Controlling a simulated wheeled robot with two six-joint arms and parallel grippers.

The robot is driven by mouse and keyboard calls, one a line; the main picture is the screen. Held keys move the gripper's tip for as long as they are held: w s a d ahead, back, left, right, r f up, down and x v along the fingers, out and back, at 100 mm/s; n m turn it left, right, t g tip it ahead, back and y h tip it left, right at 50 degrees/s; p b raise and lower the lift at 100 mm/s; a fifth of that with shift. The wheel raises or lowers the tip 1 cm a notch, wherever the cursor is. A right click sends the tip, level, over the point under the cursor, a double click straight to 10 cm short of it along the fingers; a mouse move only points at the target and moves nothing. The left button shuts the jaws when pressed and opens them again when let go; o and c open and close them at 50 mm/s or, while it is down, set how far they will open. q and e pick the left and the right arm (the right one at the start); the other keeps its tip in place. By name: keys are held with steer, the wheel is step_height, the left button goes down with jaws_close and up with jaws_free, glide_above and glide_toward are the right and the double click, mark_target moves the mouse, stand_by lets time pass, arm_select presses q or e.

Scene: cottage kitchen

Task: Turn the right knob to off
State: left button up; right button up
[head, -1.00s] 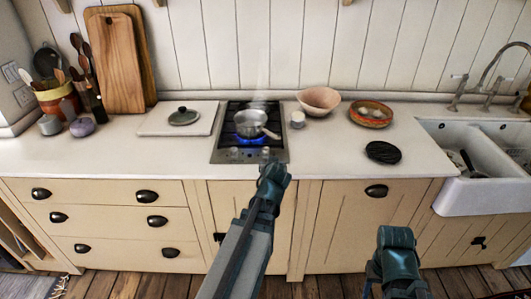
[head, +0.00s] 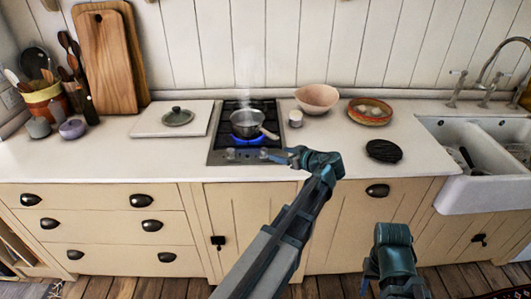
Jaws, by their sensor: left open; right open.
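The hob (head: 216,140) is set into the counter and has two knobs at its front edge. The right knob (head: 264,154) is just left of my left gripper's fingertips; its exact setting is too small to read. The left knob (head: 231,154) stands clear. Blue flame (head: 247,139) burns under a steaming saucepan (head: 245,123) on the hob. My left gripper (head: 284,156) is open, points left at the hob's front right corner, and is close to the right knob; I cannot tell whether they touch. My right gripper (head: 368,280) is open and low in front of the cabinets, far from the hob.
The saucepan's handle (head: 268,132) sticks out to the right above the knob. A small white jar (head: 295,118), a pink bowl (head: 316,98) and an egg dish (head: 370,111) stand right of the hob. A lid (head: 177,116) lies on a board to the left.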

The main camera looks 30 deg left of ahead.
mark_target(264, 149)
arm_select(q)
steer(key=b+x, duration=0.3)
steer(key=x, duration=0.7)
steer(key=shift+f, duration=0.1)
jaws_close()
